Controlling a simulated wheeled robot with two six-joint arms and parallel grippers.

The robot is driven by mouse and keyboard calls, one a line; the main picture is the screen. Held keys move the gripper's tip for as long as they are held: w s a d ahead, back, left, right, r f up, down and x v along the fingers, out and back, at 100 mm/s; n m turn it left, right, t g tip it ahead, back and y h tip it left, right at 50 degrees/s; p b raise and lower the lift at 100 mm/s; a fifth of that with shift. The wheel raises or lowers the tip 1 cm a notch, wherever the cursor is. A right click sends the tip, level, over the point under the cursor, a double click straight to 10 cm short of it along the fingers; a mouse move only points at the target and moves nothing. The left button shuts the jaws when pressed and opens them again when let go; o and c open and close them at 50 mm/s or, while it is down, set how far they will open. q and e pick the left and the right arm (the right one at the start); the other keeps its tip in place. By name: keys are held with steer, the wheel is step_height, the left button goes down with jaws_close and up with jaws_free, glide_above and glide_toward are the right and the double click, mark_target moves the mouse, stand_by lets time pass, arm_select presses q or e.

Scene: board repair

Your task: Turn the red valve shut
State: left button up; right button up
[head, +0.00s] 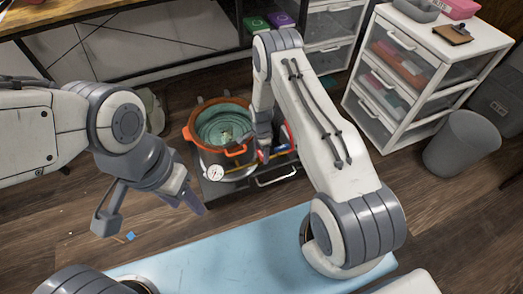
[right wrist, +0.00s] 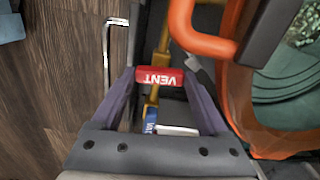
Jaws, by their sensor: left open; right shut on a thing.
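The red valve handle (right wrist: 155,76), marked VENT, lies between the two fingers of my right gripper (right wrist: 160,84) in the right wrist view. The gripper is shut on it. The handle sits across a brass-coloured pipe (right wrist: 163,40). In the head view my right gripper (head: 263,150) reaches down beside the orange-rimmed pot (head: 187,133) and largely hides the valve. My left gripper (head: 148,213) is open and empty, above the floor to the left of the pot.
A blue labelled part (right wrist: 150,120) is on the pipe near the red handle. A round gauge (head: 214,173) is at the pot's front. A light blue surface (head: 225,255) is in front. A drawer unit (head: 405,85) and grey bin (head: 462,143) stand right.

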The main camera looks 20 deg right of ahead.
mark_target(261, 154)
steer(key=shift+m, duration=0.6)
steer(key=o, duration=1.1)
steer(key=shift+r, duration=0.1)
step_height(261, 154, up, 10)
steer(key=p, duration=0.4)
steer(key=shift+r, duration=0.15)
